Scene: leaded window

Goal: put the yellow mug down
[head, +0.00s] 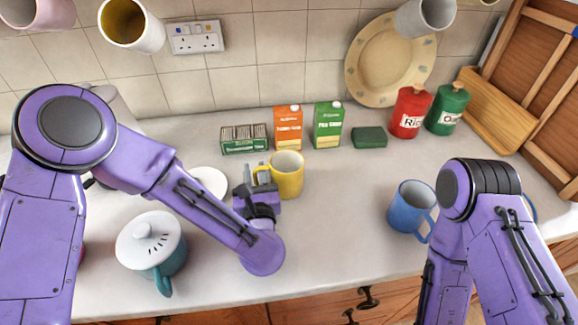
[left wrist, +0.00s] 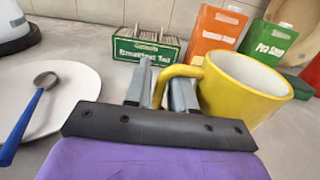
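The yellow mug (head: 288,178) is upright over the middle of the counter, in front of the cartons; I cannot tell whether its base touches the counter. My left gripper (head: 259,178) is at its left side, on the handle. In the left wrist view the two fingers of the gripper (left wrist: 161,92) stand on either side of the handle, close against it, with the mug body (left wrist: 240,90) to the right. The mug looks empty inside. My right arm comes in at the right, but its gripper is out of view.
A white plate (head: 208,183) with a spoon (left wrist: 30,115) lies left of the mug; a teal lidded pot (head: 152,245) stands nearer. Behind are a tea box (head: 244,140) and cartons (head: 328,125). A blue mug (head: 408,208) stands right. Counter between the mugs is clear.

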